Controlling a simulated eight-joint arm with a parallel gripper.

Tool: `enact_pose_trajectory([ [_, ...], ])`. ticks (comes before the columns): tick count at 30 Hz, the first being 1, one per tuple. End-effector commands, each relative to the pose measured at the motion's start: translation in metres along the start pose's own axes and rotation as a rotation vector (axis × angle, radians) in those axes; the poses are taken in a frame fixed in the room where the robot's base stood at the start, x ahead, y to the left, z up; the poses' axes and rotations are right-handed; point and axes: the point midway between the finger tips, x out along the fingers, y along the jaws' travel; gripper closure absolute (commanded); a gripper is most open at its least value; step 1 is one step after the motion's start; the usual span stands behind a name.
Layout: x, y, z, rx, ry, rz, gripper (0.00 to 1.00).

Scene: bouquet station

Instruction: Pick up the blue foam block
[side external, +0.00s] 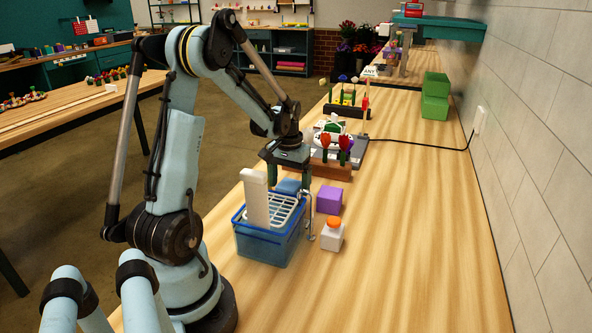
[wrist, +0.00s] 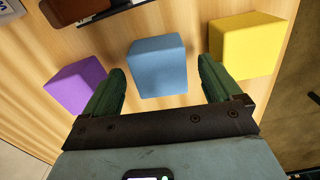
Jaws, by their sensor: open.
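The blue foam block (wrist: 157,66) lies on the wooden table, between the fingers of my open gripper (wrist: 161,72) in the wrist view. Gaps show between the block and both fingers. In the side view, the blue block (side external: 288,186) is partly hidden behind the blue basket, and my gripper (side external: 291,181) points down at it. The height of the fingertips over the table is hard to tell.
A purple block (wrist: 76,85) is left of my gripper and a yellow block (wrist: 246,45) right.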

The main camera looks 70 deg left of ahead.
Motion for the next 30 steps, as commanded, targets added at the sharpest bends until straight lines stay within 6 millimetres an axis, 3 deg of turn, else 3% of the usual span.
enact_pose_trajectory([
  [6,0.021,0.000,0.000,0.000,0.000,0.000,0.08],
  [14,0.023,0.000,0.000,0.000,0.000,0.000,0.08],
  [24,0.023,0.000,0.000,0.000,0.000,0.000,0.61],
  [30,0.023,0.000,0.000,0.000,0.000,0.000,0.63],
])
